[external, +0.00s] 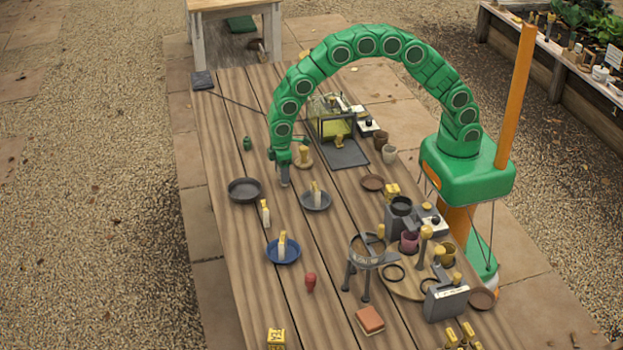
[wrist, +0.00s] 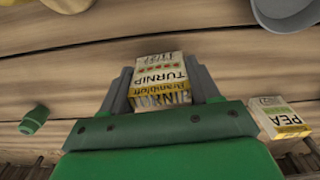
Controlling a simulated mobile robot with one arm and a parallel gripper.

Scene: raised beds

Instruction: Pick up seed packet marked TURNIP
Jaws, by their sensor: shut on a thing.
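The seed packet marked TURNIP (wrist: 160,78) is cream with a yellow band and dark lettering. In the wrist view it sits between the two grey fingers of my gripper (wrist: 161,86), which are shut on it. In the external view my gripper (external: 284,178) points down low over the wooden table, left of centre. The packet cannot be made out there. Another packet, marked PEA (wrist: 280,118), lies to the right of my gripper in the wrist view, apart from it.
A small green bottle (wrist: 35,120) is left of my gripper. On the table (external: 225,110) stand a dark bowl (external: 244,189), a grey bowl (external: 316,204), a blue bowl (external: 283,258), a glass case (external: 330,117) and a ring stand (external: 365,258). Bare planks show at front left.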

